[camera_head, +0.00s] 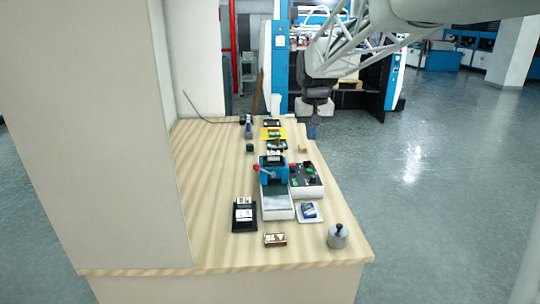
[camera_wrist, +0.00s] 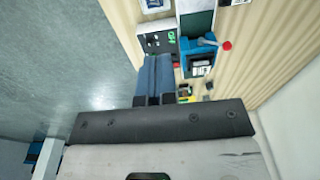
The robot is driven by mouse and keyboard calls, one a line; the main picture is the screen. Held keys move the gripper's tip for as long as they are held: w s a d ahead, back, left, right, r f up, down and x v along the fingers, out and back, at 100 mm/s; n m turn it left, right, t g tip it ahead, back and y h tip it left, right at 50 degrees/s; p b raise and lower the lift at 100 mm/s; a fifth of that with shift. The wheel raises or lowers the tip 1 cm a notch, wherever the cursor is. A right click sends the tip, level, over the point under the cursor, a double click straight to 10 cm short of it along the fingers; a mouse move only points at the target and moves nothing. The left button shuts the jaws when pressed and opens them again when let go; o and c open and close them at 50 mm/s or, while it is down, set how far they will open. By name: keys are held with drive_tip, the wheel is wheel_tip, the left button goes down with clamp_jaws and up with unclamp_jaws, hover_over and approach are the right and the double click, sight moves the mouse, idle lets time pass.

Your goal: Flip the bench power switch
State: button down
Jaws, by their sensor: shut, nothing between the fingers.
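A control box (camera_head: 306,181) with a dark top panel and green parts stands on the bench, right of the blue press. In the wrist view the control box (camera_wrist: 153,43) shows a bright green marking (camera_wrist: 171,37) and small dark controls. I cannot tell which control is the power switch or its position. My gripper (camera_wrist: 158,57) has its two blue-grey fingers closed together with nothing between them. In the picture their tips are close to the box's near edge. I cannot tell whether they touch it.
The blue press (camera_head: 273,172) has a red-knobbed lever and stands left of the box. A dark tray (camera_head: 244,215), a white pad (camera_head: 309,212), a small block (camera_head: 275,240) and a metal weight (camera_head: 338,236) lie nearer. The bench (camera_head: 215,240) is bare near its left front.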

drive_tip(key=w+f, duration=0.4)
drive_tip(key=w, duration=1.3)
drive_tip(key=g, duration=0.1)
hover_over(291, 165)
wheel_tip(291, 165, down, 6)
drive_tip(key=shift+w+a+f, duration=0.15)
drive_tip(key=shift+w+a, duration=0.05)
drive_tip(key=shift+a, duration=0.2)
drive_tip(key=shift+f, duration=0.1)
wheel_tip(291, 165, down, 14)
drive_tip(key=shift+r, duration=0.1)
